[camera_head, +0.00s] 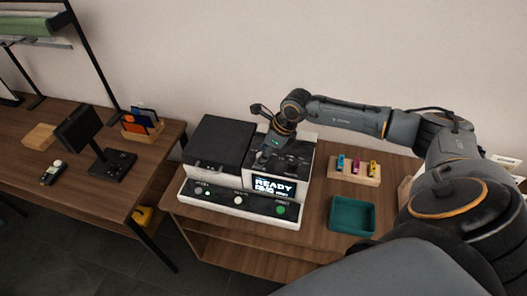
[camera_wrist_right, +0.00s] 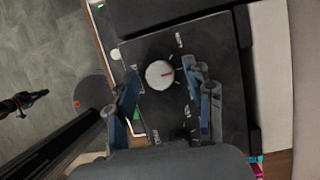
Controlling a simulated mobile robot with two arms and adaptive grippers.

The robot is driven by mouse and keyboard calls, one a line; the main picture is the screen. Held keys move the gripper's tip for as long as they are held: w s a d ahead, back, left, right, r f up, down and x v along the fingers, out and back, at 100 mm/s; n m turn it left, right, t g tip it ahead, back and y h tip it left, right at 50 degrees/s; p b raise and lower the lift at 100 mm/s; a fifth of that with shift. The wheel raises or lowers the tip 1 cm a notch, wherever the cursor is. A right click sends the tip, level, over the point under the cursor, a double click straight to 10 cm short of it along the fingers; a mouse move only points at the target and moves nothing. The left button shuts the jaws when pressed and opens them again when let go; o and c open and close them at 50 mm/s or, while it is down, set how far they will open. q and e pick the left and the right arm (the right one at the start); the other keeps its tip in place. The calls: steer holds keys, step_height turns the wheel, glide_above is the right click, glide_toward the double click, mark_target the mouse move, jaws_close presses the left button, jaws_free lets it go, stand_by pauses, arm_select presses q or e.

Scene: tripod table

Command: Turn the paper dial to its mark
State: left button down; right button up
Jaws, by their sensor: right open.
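The dial (camera_wrist_right: 159,74) is a round white knob with a short red pointer line. It sits on the dark top panel (camera_wrist_right: 150,110) of the printer (camera_head: 245,207). In the right wrist view its red line points to the right, with pale marks and small lettering around it. My right gripper (camera_wrist_right: 162,76) is open, with one finger on each side of the dial; I cannot tell whether either touches it. In the head view my right gripper (camera_head: 272,150) is over the printer's right part and hides the dial. My left gripper is not in view.
The printer's lit screen (camera_head: 272,187) reads READY, and buttons line its front ledge. A teal tray (camera_head: 352,215) and a wooden block with small coloured cartridges (camera_head: 355,178) stand to the right. A desk (camera_head: 90,185) with a small monitor (camera_head: 77,128) stands left.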

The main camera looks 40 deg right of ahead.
jaws_close()
steer(key=shift+a+f+m+h+b, duration=0.15)
steer(key=shift+m+h+b, duration=0.25)
steer(key=shift+m+b, duration=0.55)
steer(key=m+b, duration=0.1)
steer(key=m, duration=0.1)
steer(key=shift+m+t+h+b, duration=0.35)
steer(key=shift+t+h, duration=0.05)
steer(key=m+h+b, duration=0.1)
steer(key=m+b, duration=0.1)
steer(key=shift+m+b, duration=0.4)
steer(key=shift+a+m+h+b, duration=0.1)
steer(key=shift+m+h+b, duration=0.2)
steer(key=shift+m+b, duration=0.35)
steer(key=shift+r, duration=0.2)
